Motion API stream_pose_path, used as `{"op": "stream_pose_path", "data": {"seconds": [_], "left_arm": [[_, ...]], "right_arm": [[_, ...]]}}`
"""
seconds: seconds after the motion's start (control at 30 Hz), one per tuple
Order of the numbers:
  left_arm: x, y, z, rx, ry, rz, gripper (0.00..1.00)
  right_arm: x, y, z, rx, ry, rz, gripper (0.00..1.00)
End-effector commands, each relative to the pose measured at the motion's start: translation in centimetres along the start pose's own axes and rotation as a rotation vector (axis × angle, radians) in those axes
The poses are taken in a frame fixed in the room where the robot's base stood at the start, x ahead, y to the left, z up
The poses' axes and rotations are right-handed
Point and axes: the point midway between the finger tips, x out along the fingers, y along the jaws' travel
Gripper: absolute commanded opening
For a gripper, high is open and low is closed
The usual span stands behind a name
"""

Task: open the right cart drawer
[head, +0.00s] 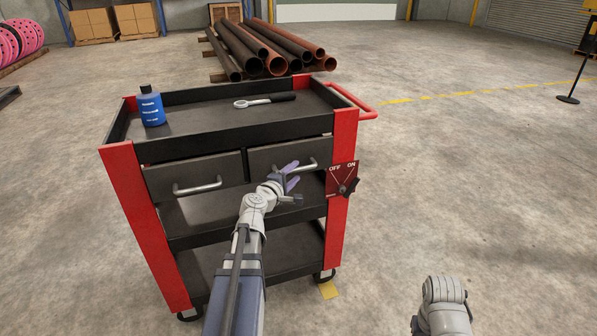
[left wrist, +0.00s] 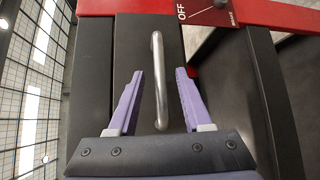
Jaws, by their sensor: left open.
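The red and black tool cart (head: 126,200) stands in front of me with two drawers side by side under its top tray. The right cart drawer (head: 262,160) is shut and has a silver bar handle (head: 308,164). My left gripper (head: 292,176) is in front of this drawer at the handle. In the left wrist view my left gripper (left wrist: 155,95) is open, with one purple finger on each side of the bar handle (left wrist: 159,80). A gap shows between the handle and each finger. My right arm shows at the lower right of the head view, but its gripper jaws are not visible.
The left drawer (head: 166,176) is shut. A blue bottle (head: 151,106) and a ratchet (head: 264,101) are on the top tray. A red OFF/ON switch panel (head: 341,180) is on the cart's right post, close to the handle.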

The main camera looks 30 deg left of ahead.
Motion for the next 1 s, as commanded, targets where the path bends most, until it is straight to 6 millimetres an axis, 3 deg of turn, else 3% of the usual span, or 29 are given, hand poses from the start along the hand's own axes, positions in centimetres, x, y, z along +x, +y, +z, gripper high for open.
{"op": "stream_pose_path", "data": {"seconds": [0.03,0.2,0.5,0.93,1.0], "left_arm": [[1.2,-0.1,-0.1,0.001,-0.002,0.000,0.50],[3.2,-0.1,0.0,0.001,-0.001,-0.001,0.50],[3.4,0.0,0.1,0.001,-0.001,-0.001,0.50],[3.4,0.0,0.1,0.001,-0.001,-0.001,0.01],[3.4,0.0,0.1,0.001,-0.001,-0.001,0.00]], "right_arm": [[0.2,0.0,0.0,0.000,0.000,0.000,0.00],[0.5,0.0,0.0,0.000,0.000,0.001,0.00],[0.5,0.0,0.0,0.000,0.000,0.001,0.00],[0.5,0.0,0.0,0.000,0.000,0.001,0.00],[0.5,0.0,0.0,0.000,0.000,0.001,0.00]]}}
